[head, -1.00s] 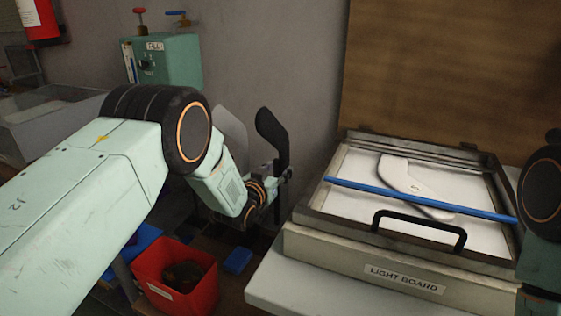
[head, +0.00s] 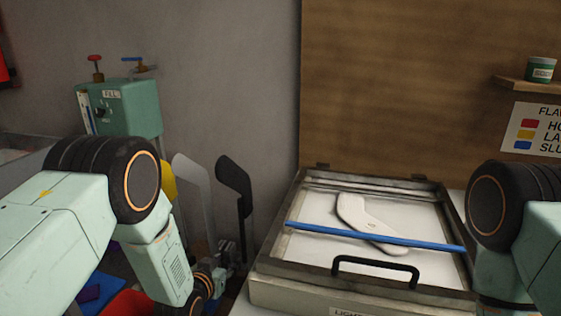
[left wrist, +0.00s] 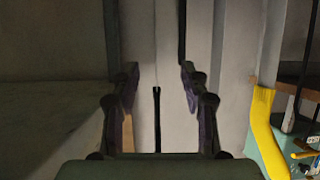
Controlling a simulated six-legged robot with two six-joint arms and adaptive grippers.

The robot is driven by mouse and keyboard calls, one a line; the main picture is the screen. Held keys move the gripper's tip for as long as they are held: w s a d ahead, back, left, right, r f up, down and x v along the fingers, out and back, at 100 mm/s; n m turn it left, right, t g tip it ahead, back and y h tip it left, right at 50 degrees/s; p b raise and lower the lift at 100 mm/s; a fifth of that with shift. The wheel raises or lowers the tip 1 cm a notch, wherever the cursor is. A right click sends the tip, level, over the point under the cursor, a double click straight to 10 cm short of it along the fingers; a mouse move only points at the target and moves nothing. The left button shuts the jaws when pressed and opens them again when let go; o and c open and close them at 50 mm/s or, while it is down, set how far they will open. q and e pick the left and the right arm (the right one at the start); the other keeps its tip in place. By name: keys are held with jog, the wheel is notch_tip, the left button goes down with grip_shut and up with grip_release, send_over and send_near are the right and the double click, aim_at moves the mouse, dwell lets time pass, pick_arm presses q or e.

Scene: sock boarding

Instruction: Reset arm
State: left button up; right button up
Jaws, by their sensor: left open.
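My left gripper (head: 226,262) hangs low in front of the wall, close to a standing black sock-shaped board (head: 236,190) and a grey-white one (head: 192,195). In the left wrist view its two fingers (left wrist: 160,100) are apart, with nothing held between them. A thin dark upright strip (left wrist: 157,120) shows beyond them. A white sock-shaped board (head: 357,218) lies on the light board (head: 277,292), under a blue bar (head: 400,240). My right arm shows at the right edge, but its gripper is out of the picture.
A black handle (head: 375,262) stands up at the light board's front. A green fill tank (head: 135,110) with red and blue valves stands at the back left. A yellow board (left wrist: 265,130) stands beside the left gripper. A small shelf with a green jar (head: 540,69) is at the upper right.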

pick_arm(q)
jog(key=s+a+f+n+g+y, duration=0.1)
jog(key=s+f+g, duration=0.25)
jog(key=s, duration=0.65)
jog(key=s+a+f+g, duration=0.1)
jog(key=s+f+g, duration=0.25)
jog(key=s, duration=0.75)
jog(key=s+a+f+n+g+y, duration=0.1)
jog(key=s+f+g, duration=0.3)
jog(key=s, duration=0.6)
jog(key=s+r+g, duration=0.1)
jog(key=s+g, duration=0.1)
jog(key=s, duration=1.1)
jog(key=shift+s+a, duration=0.35)
jog(key=shift+s, duration=0.05)
jog(key=shift+a, duration=0.1)
